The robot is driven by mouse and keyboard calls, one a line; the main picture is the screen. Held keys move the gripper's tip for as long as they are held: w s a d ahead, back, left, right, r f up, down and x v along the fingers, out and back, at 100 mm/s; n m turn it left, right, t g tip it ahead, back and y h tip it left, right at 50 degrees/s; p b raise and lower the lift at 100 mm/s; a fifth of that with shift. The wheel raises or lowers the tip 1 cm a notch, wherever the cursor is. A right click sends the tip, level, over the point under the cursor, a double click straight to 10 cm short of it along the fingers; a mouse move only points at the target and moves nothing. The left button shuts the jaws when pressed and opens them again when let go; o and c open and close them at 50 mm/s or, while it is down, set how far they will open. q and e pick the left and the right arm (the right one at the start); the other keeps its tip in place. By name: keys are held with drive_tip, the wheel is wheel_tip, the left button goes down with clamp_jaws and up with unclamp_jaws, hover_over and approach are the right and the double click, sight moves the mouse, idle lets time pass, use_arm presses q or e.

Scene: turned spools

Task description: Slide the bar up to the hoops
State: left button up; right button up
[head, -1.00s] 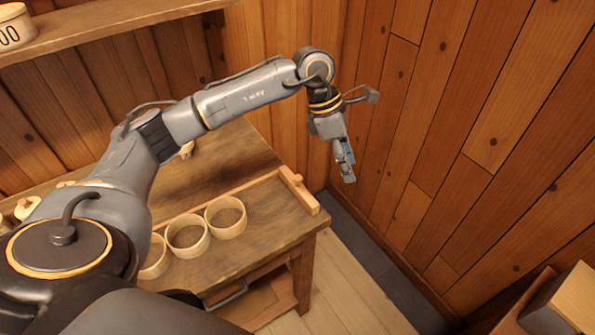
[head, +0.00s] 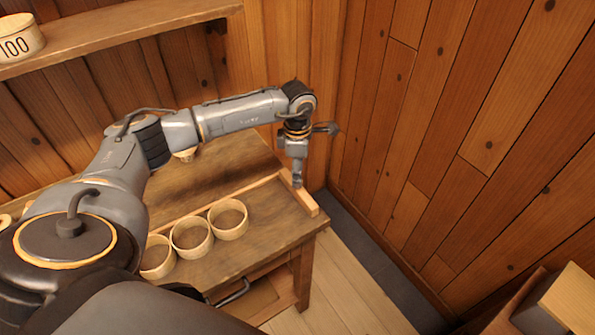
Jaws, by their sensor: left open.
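The wooden bar (head: 308,204) lies on the table's right end, crosswise, at the end of a thin straight rail. My left gripper (head: 297,181) is open and points down over the far part of the bar, where it hides the bar's small peg. I cannot tell whether the fingers touch it. Three round pale hoops stand side by side on the table left of the bar: the right hoop (head: 229,231), the middle hoop (head: 192,248) and the left hoop (head: 159,269), which my arm partly covers. Bare tabletop separates the bar from the right hoop. My right gripper is out of view.
The thin rail (head: 238,190) runs along the table behind the hoops. Wooden walls (head: 430,120) stand close behind and to the right of the table (head: 262,226). A shelf (head: 120,35) with a container marked 100 (head: 17,42) is above. A wooden block (head: 570,300) is at lower right.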

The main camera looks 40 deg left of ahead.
use_arm(q)
drive_tip(key=shift+f, duration=0.95)
drive_tip(key=shift+c, duration=0.2)
clamp_jaws()
